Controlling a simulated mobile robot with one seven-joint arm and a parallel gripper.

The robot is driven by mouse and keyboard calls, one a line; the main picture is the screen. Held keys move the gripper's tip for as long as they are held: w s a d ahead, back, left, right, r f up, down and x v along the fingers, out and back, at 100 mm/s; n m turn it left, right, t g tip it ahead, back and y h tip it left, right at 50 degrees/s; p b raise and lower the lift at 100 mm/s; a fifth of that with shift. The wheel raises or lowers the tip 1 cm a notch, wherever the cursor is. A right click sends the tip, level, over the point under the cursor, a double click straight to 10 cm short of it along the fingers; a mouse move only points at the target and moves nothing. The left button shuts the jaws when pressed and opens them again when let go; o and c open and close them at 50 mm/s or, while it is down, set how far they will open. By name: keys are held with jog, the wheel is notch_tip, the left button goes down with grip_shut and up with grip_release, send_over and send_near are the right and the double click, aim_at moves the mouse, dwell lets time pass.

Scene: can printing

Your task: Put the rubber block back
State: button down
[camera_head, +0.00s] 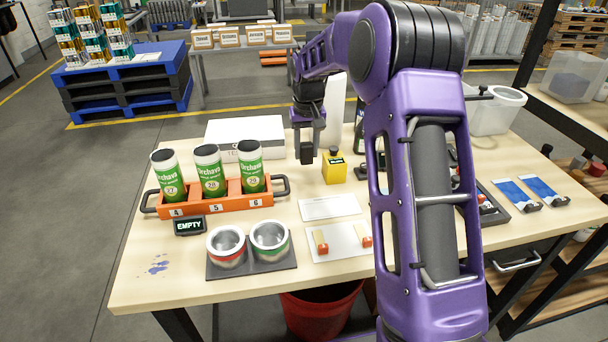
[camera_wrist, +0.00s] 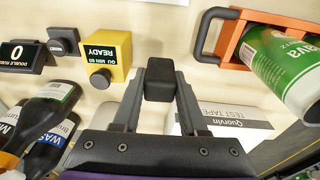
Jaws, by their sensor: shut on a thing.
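My gripper (camera_head: 308,138) hangs above the back middle of the table, left of the yellow box, and is shut on the black rubber block (camera_head: 306,155). In the wrist view the black block (camera_wrist: 160,77) sits between the two fingertips of my gripper (camera_wrist: 160,94). The block is held above the table. The yellow box (camera_head: 334,168) stands on the table; its small screen reads READY in the wrist view (camera_wrist: 103,52). A small dark square piece (camera_wrist: 64,41) lies beside it, near a counter (camera_wrist: 20,57) showing 0.
An orange rack (camera_head: 216,203) with three green-labelled cans stands at left. Two open cans (camera_head: 226,247) (camera_head: 270,241) sit on a dark mat in front. White sheets (camera_head: 330,207) lie in the middle. Dark bottles (camera_wrist: 45,105) show in the wrist view. My arm hides part of the table's right side.

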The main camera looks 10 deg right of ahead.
aim_at(307, 146)
notch_tip(307, 146, down, 6)
jog(key=shift+f, duration=0.25)
jog(key=shift+f, duration=0.1)
jog(key=shift+f, duration=0.15)
jog(key=shift+c, duration=2.2)
grip_release()
jog(key=r, duration=0.4)
jog(key=s+r, duration=0.1)
jog(key=r, duration=0.7)
jog(key=shift+s+r, duration=0.25)
